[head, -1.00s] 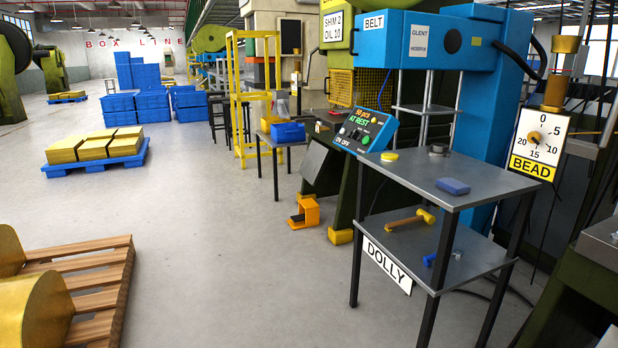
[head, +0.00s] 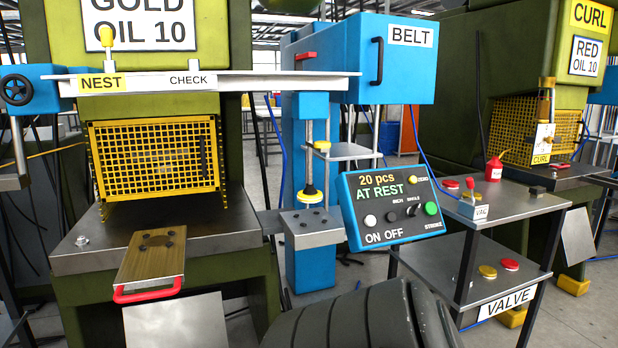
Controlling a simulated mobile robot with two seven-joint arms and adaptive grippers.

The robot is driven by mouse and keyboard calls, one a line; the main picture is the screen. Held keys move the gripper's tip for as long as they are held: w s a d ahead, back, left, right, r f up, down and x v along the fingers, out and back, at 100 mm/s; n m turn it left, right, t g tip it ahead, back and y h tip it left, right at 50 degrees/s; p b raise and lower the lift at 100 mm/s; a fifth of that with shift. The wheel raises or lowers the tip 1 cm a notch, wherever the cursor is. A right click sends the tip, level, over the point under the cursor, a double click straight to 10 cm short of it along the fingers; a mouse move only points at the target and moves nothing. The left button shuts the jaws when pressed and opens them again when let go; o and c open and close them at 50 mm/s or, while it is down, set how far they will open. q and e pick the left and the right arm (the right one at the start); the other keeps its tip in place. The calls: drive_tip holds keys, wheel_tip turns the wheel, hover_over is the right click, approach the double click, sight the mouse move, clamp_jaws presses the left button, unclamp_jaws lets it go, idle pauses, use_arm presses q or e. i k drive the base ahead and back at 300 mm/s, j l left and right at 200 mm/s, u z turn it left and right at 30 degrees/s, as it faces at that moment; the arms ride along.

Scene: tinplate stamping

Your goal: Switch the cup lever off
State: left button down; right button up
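No lever labelled cup can be read in the head view. A small pale box marked VAC (head: 474,208) with an upright red-tipped lever (head: 470,186) stands on the left edge of the grey side table at right. A yellow-knobbed lever (head: 106,38) stands upright above the NEST bar at upper left. I cannot tell which, if either, is the cup lever, nor its on or off position. Neither of my grippers is in view.
A blue control box (head: 388,205) reads 20 pcs AT REST. The grey table (head: 527,210) holds a red bottle (head: 494,168); its lower shelf, signed VALVE (head: 506,303), holds red and yellow discs. A red-handled drawer plate (head: 152,258) juts out at left. A dark ribbed form fills the bottom centre.

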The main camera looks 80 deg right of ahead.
sight(470, 183)
drive_tip(key=z, duration=3.4)
drive_tip(key=l+z, duration=0.15)
drive_tip(key=l, duration=0.15)
